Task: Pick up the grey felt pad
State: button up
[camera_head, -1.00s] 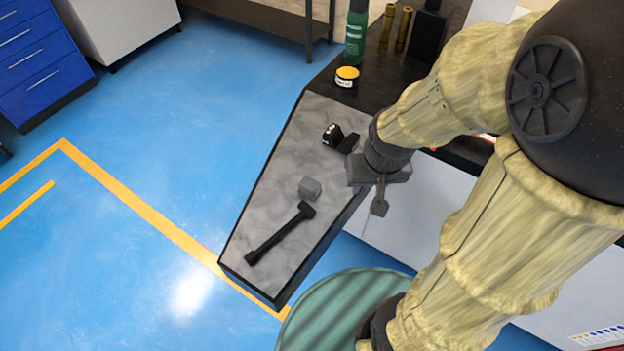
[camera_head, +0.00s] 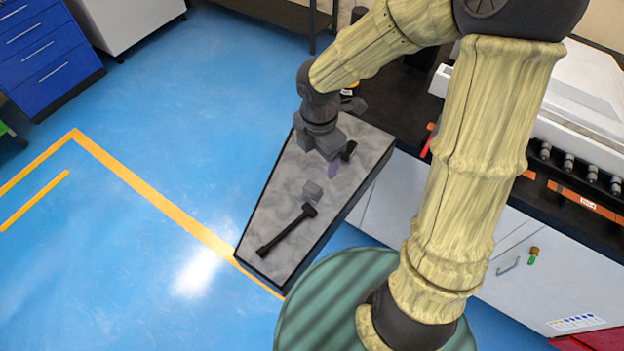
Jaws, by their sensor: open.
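The grey felt pad (camera_head: 312,191) looks like a small pale grey block lying on the grey mottled worktop (camera_head: 275,253), just above the head of a black hammer. My gripper (camera_head: 333,170) points down over the worktop, above and slightly right of the pad in the picture. It is open and apart from the pad. The arm hides the far part of the worktop.
The black hammer (camera_head: 287,229) lies close to the pad on the near side. A small black object (camera_head: 349,150) shows partly behind my gripper. White cabinets (camera_head: 400,195) stand to the right of the worktop; blue floor lies open to the left.

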jog(key=a+r+n, duration=0.1)
jog(key=n, duration=0.1)
jog(key=w+r+n, duration=0.1)
jog(key=shift+a+r+n+p, duration=0.1)
jog(key=shift+a+n+p, duration=0.25)
jog(key=shift+n+p, duration=0.05)
jog(key=b, duration=0.2)
send_near(312, 187)
notch_tip(312, 187, down, 5)
jog(key=shift+w+f, duration=0.1)
jog(key=shift+d+f, duration=0.15)
jog(key=shift+f, duration=2.45)
